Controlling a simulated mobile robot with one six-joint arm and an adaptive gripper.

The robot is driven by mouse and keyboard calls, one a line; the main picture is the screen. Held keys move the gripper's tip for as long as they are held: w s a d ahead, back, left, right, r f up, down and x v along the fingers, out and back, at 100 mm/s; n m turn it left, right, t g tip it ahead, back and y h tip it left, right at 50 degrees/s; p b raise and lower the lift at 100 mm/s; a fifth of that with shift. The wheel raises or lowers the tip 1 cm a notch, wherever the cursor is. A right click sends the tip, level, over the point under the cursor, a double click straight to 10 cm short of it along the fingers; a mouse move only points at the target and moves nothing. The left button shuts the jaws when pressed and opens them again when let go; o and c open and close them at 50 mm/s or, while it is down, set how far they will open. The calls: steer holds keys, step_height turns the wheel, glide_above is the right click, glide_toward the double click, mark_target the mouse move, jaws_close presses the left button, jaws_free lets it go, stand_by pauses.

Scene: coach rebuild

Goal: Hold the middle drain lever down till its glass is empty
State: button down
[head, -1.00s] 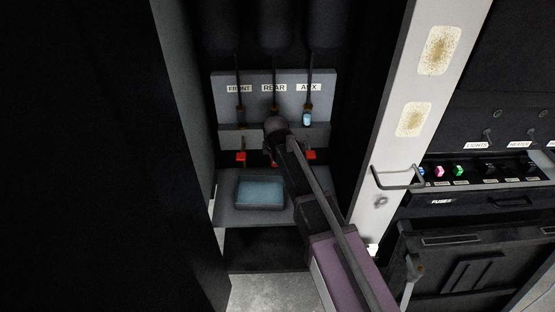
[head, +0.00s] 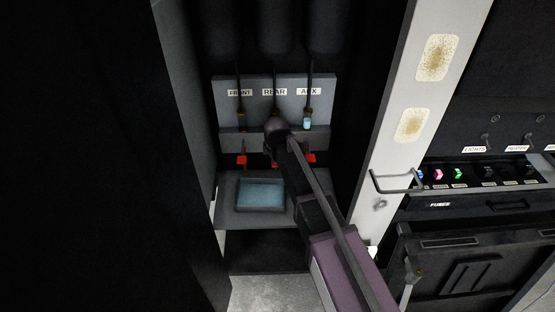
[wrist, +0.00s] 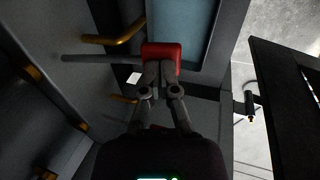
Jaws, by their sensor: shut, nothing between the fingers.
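The middle drain lever, under the REAR label (head: 274,92), has a red end (wrist: 161,53) in the wrist view. My gripper (wrist: 160,68) is shut and empty, with its fingertips against or right beside that red end; I cannot tell how firmly they press. In the head view my wrist and arm cover most of the middle lever and its glass, so the glass level is hidden. The lever's pressed depth is also unclear.
Red levers stand left (head: 241,160) and right (head: 310,158) of my arm. The AUX glass (head: 307,123) holds pale blue liquid. A blue-filled tray (head: 238,205) sits below. A white post with a handle (head: 397,181) and a fuse panel stand to the right.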

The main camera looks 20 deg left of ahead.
steer(key=shift+r, duration=0.15)
steer(key=p+v, duration=0.4)
steer(key=shift+w+r, duration=0.15)
steer(key=shift+w, duration=0.05)
steer(key=a+p+v, duration=0.1)
steer(key=p+v, duration=0.8)
steer(key=shift+w+d+r+p, duration=0.15)
steer(key=shift+w+r+p, duration=0.15)
steer(key=shift+w+r, duration=0.05)
steer(key=shift+s+f, duration=0.1)
stand_by(0.6)
